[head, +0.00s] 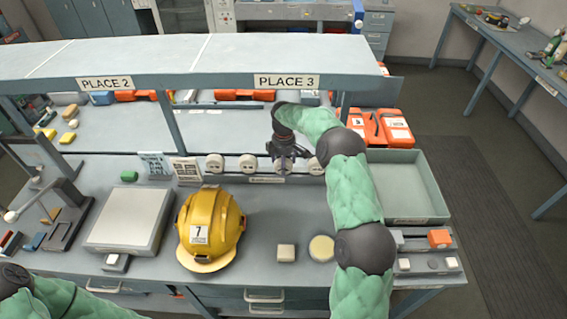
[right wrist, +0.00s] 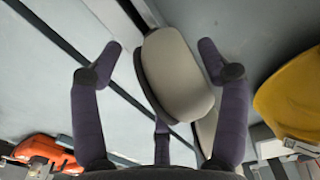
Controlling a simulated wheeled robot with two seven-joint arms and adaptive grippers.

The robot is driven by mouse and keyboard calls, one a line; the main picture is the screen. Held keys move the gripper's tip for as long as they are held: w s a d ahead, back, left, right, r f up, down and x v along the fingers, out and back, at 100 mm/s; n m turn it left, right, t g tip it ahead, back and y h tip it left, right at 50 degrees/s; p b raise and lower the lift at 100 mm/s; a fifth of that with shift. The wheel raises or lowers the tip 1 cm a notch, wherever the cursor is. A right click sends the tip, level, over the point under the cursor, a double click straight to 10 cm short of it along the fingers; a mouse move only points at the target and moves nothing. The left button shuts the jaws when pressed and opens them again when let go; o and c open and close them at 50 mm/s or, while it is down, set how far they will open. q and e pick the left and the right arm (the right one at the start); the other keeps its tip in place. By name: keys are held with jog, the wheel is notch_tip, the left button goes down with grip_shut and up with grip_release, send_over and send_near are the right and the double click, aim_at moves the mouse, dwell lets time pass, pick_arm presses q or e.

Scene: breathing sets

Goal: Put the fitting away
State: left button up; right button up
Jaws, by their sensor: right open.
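Several pale round fittings sit in a row on a low rail (head: 266,179) at the back of the worktop, among them one at the left (head: 215,163), one beside it (head: 248,163) and one at the right (head: 317,166). My right gripper (head: 287,160) reaches down at this row and hides part of it. In the right wrist view the open right gripper (right wrist: 160,52) has a beige rounded fitting (right wrist: 180,72) between its spread fingers, nearer one finger; I cannot tell whether they touch. My left arm shows at the lower left, but its gripper is out of view.
A yellow helmet (head: 210,229) marked 7 stands in front of the rail, beside a pale flat plate (head: 130,219). A raised shelf (head: 200,58) labelled PLACE 2 and PLACE 3 overhangs the back. A grey-green tray (head: 405,185) lies right of my right arm, near orange cases (head: 394,127).

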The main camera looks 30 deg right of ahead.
jog(key=shift+r, duration=3.75)
